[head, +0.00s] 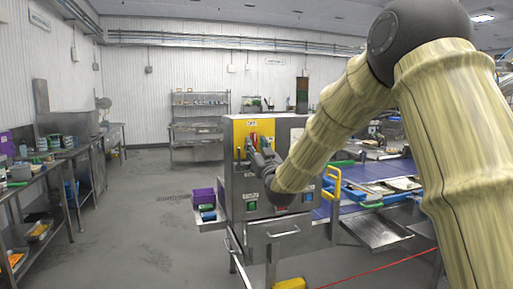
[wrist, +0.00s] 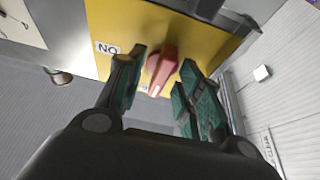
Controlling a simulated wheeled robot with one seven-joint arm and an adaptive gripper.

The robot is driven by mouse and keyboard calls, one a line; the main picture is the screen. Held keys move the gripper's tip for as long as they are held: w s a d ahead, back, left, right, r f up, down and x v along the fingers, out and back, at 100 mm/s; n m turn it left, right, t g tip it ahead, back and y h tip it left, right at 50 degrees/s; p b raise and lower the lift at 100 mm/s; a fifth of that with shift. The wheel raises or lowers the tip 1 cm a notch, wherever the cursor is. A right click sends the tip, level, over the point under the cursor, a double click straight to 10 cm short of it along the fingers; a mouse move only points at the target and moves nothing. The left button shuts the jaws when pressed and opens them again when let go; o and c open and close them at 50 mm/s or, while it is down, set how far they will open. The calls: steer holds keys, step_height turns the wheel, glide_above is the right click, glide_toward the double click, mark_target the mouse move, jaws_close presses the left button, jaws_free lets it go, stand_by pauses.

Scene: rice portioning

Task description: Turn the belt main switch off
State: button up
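The belt main switch is a red rotary knob (wrist: 162,66) on a yellow plate (wrist: 110,20). An ON label (wrist: 107,48), upside down in the wrist view, sits beside it. In the head view the yellow plate (head: 240,132) is high on the steel control cabinet, with a small label (head: 252,123) at its top, and a bit of the red knob (head: 254,137) shows. My gripper (wrist: 163,82) is open, its green-padded fingers on either side of the knob. Gaps show between knob and fingers. The arm and gripper hide part of the cabinet front in the head view.
A green button (head: 251,206) and other controls are lower on the cabinet. A side shelf (head: 209,222) holds purple and coloured items. The blue conveyor belt (head: 378,172) and a yellow handle (head: 333,185) are at the right. The floor to the left is clear.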

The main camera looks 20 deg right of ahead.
steer(key=v, duration=1.2)
stand_by(0.3)
